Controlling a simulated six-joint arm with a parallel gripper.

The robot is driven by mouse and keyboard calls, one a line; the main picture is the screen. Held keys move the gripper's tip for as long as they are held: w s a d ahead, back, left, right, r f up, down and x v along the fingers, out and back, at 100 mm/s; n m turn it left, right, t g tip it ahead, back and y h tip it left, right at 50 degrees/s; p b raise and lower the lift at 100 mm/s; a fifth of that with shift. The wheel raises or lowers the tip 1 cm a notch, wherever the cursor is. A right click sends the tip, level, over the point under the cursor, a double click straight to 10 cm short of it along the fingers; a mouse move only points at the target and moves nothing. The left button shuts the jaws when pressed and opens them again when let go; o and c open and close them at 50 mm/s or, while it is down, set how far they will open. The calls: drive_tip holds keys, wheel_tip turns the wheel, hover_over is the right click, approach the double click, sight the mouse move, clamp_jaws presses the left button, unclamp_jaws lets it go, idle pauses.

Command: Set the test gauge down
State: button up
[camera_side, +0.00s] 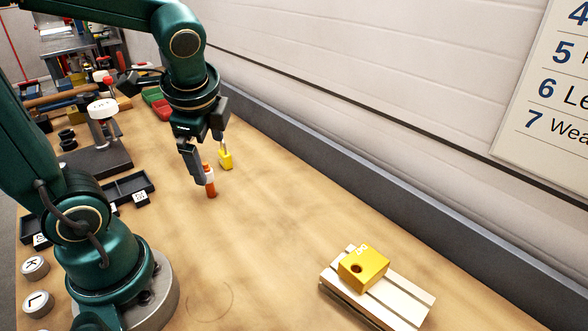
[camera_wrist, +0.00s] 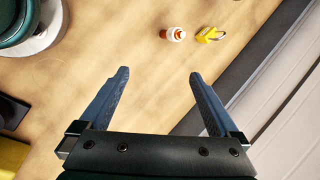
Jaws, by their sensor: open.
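My gripper (camera_side: 208,160) is open over the bench. In the wrist view its two fingers (camera_wrist: 158,74) stand wide apart with only bare wood showing between them. No item that I can name for sure as the test gauge shows. A white round head (camera_side: 102,109) on a post stands over a dark plate at the left in the side view; it may be a gauge. An orange and white bottle (camera_side: 210,182) stands close to my gripper, partly behind a finger. It also shows beyond the fingertips in the wrist view (camera_wrist: 173,34).
A yellow padlock-like item (camera_side: 225,160) is beside the bottle. A gold block (camera_side: 364,268) with a hole sits on a pale slotted plate (camera_side: 408,297) at the front right. Black trays (camera_side: 130,187) lie at the left. A grey ledge (camera_side: 340,188) borders the bench. The middle wood is clear.

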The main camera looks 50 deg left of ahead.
drive_tip(key=s+d+r+n+t+h, duration=0.1)
drive_tip(key=s+d+n+t+h, duration=0.2)
drive_tip(key=d+n, duration=0.6)
drive_tip(key=shift+s+d+r+n+t+h, duration=0.15)
drive_tip(key=shift+s+d+n+t+h, duration=0.2)
drive_tip(key=shift+h, duration=0.35)
